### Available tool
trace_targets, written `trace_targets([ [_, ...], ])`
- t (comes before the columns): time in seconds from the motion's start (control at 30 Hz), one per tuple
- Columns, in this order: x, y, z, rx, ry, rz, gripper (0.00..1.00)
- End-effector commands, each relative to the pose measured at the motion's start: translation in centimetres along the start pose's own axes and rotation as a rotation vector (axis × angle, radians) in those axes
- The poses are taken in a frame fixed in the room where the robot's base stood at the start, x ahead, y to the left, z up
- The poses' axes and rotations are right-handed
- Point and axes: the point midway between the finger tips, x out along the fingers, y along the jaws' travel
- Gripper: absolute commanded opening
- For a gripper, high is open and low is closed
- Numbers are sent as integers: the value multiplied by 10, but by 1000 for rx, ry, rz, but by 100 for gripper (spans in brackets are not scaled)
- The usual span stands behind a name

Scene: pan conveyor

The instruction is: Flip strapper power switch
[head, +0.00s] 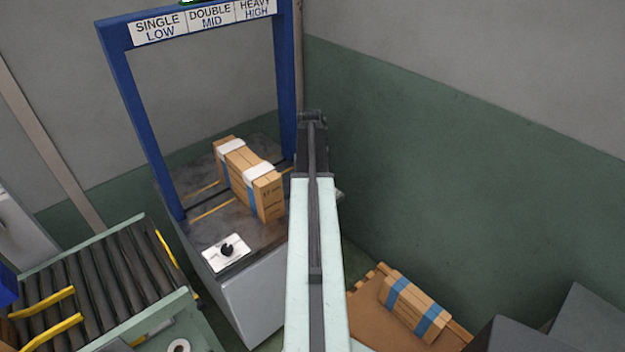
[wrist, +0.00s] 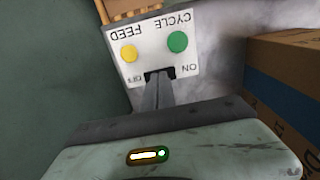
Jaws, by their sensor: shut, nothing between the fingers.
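The strapper is the grey-topped bench (head: 210,232) with a blue arch (head: 150,135) over it. In the wrist view its control panel (wrist: 195,53) shows upside down, with a yellow FEED button (wrist: 129,54), a green CYCLE button (wrist: 177,42), and a black power switch (wrist: 165,74) between the ON and OFF labels. My gripper (wrist: 159,85) is shut and empty, its fingertips overlapping the switch in the picture. I cannot tell whether they touch it. The fingers hide much of the switch, so its position is unclear. In the head view my arm hides the panel and the fingers.
A strapped carton (head: 268,195) stands on the bench; a carton side (wrist: 285,75) is close right in the wrist view. A white plate with a black knob (head: 227,250) is at the bench front. A roller conveyor (head: 110,275) is left, another carton (head: 412,307) lower right, a wall behind.

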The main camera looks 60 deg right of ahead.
Motion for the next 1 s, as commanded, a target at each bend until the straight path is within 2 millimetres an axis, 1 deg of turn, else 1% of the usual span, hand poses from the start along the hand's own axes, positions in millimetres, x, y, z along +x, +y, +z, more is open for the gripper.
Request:
trace_targets([
  [0.03, -8, 0, 0, -1, 0, 0, 0],
  [0.17, -30, -2, -1, -2, 0, 0, 0],
  [0.5, -107, -1, 0, 0, 0, 0, 0],
  [0.6, -127, -2, 0, 0, 0, 0, 0],
  [0.73, -138, -2, 0, 0, 0, 0, 0],
  [1.0, -136, -3, 0, -1, 0, 0, 0],
])
